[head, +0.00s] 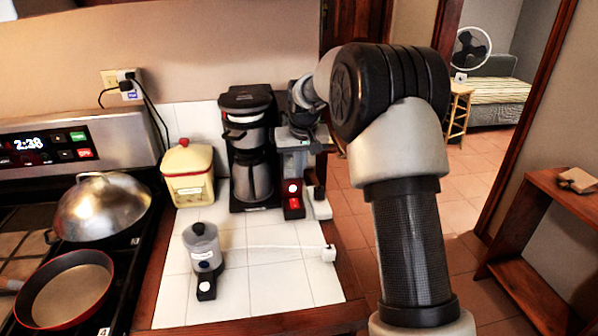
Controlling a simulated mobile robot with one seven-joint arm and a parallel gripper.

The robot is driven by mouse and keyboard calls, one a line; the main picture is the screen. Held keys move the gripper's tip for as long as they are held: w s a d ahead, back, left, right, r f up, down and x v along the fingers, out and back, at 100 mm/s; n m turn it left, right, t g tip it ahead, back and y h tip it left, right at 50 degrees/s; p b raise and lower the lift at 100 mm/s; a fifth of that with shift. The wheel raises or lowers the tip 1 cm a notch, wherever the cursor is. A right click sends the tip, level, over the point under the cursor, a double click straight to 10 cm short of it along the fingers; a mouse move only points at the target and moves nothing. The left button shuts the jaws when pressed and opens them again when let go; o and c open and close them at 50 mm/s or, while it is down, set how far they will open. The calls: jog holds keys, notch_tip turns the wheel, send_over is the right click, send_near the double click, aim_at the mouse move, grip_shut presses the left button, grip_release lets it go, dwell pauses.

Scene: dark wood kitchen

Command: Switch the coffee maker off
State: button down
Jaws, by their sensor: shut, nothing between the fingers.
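The black and silver coffee maker (239,128) stands upright at the back of the white tiled counter. A silver carafe (254,181) sits in its lower part. Just right of it is a small appliance with a lit red switch (293,201) low on its front; I cannot tell whether it belongs to the coffee maker. My arm reaches in from the right. My gripper (303,138) is shut and empty, to the right of the coffee maker and above the red switch. The fingertips are small and hard to make out; contact cannot be told.
A small grinder-like appliance (205,258) stands in front. A stove with a domed lid (98,208) and a pan (68,292) is at left. Tiles (275,270) at the front are mostly clear.

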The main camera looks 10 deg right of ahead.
send_over(298, 204)
jog(key=f, duration=0.9)
jog(key=shift+w+f, duration=0.35)
jog(key=shift+f, duration=0.5)
jog(key=shift+w+f, duration=0.1)
jog(key=shift+f, duration=0.2)
jog(key=shift+s+f+b, duration=0.1)
jog(key=shift+s+b, duration=0.1)
jog(key=shift+b, duration=0.1)
jog(key=shift+s, duration=0.8)
jog(key=shift+f, duration=0.1)
